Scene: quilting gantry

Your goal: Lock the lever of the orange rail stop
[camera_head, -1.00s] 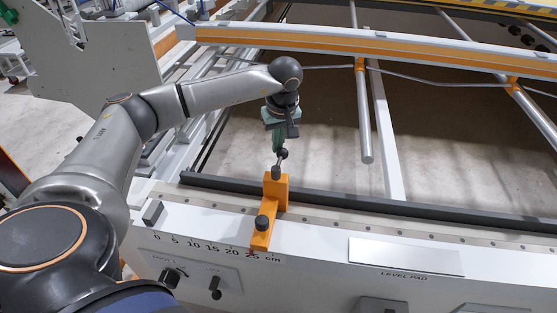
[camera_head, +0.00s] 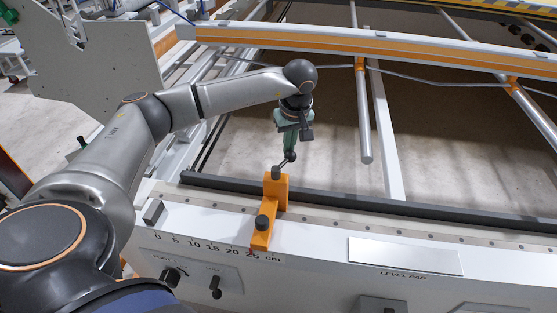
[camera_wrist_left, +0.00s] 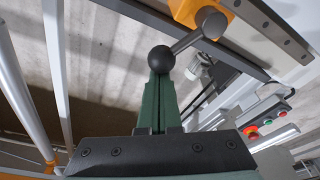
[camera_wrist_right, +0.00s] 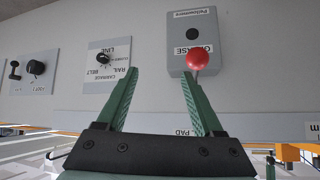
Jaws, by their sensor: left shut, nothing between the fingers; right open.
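The orange rail stop (camera_head: 277,191) sits on the white front rail near the 25 cm end of the scale. Its lever ends in a dark ball knob (camera_head: 291,157), pointing back and to the right from the pivot in the head view. My left gripper (camera_head: 290,147) is shut with nothing between its fingers, close above the knob. In the left wrist view the green fingertips (camera_wrist_left: 160,82) are right at the ball (camera_wrist_left: 161,59); I cannot tell whether they touch. My right gripper (camera_wrist_right: 160,76) is open and empty, facing the front panel.
A red ball-shaped knob (camera_wrist_right: 197,59) on a grey box is close to one right fingertip. A level pad plate (camera_head: 405,256) lies right of the stop. A dark bar (camera_head: 350,205) runs behind the stop. Open floor shows beyond it.

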